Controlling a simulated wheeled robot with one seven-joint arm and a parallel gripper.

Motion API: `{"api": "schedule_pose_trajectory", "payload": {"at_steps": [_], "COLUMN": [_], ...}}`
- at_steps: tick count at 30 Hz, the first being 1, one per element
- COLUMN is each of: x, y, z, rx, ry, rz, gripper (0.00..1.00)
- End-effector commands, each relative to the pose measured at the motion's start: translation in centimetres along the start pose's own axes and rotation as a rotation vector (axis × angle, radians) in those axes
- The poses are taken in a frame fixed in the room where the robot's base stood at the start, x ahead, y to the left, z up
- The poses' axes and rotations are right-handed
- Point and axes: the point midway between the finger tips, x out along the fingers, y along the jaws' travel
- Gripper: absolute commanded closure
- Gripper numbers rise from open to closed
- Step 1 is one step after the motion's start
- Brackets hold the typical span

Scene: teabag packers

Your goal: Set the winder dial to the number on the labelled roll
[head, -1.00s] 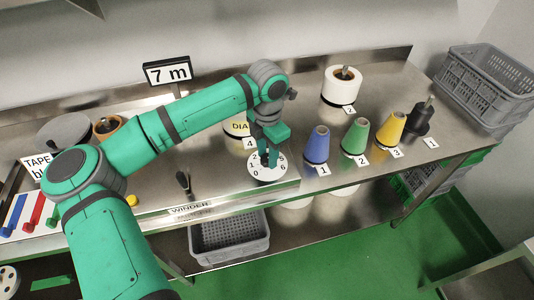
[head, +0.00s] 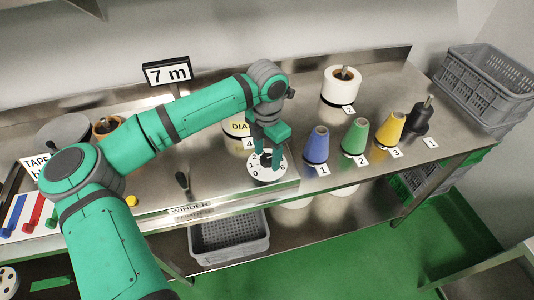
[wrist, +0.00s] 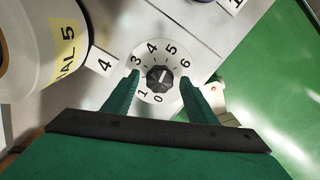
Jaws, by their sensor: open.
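The winder dial (wrist: 148,93) is a white disc numbered 0 to 6 with a black ridged knob (wrist: 160,79) at its centre. A pale mark shows on the knob; I cannot tell exactly which number it points to. In the head view the dial (head: 260,172) is partly hidden by my gripper. My gripper (wrist: 160,84) is open, its green fingers on either side of the knob, with gaps visible. In the head view my gripper (head: 271,162) is over the dial. The labelled roll (wrist: 38,45) has a yellow band reading "…AL 5"; its label (head: 238,127) is partly hidden in the head view.
A card "4" (wrist: 103,61) lies between roll and dial. Blue (head: 317,145), green (head: 355,137) and yellow (head: 390,130) cones stand to the right. A white roll (head: 342,86) stands behind. A black lever (head: 183,182) rises left of the dial. A sign reads "7 m" (head: 166,73).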

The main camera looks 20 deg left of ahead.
Motion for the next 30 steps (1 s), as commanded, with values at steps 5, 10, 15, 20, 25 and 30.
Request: {"api": "schedule_pose_trajectory", "payload": {"at_steps": [5, 10, 15, 20, 25, 30], "x": [-0.7, -3.2, -6.5, -9.0, -10.5, -10.8], "y": [0.0, 0.1, 0.1, 0.1, 0.0, 0.0], "z": [0.0, 0.0, 0.0, 0.0, 0.0, 0.0], "rx": [0.000, 0.000, 0.000, -0.001, 0.000, 0.000], "ry": [0.001, -0.001, 0.000, -0.001, 0.000, 0.000], "rz": [0.001, 0.003, 0.003, 0.002, 0.001, 0.000], "gripper": [0.48, 0.48, 0.48, 0.48, 0.48, 0.48]}}
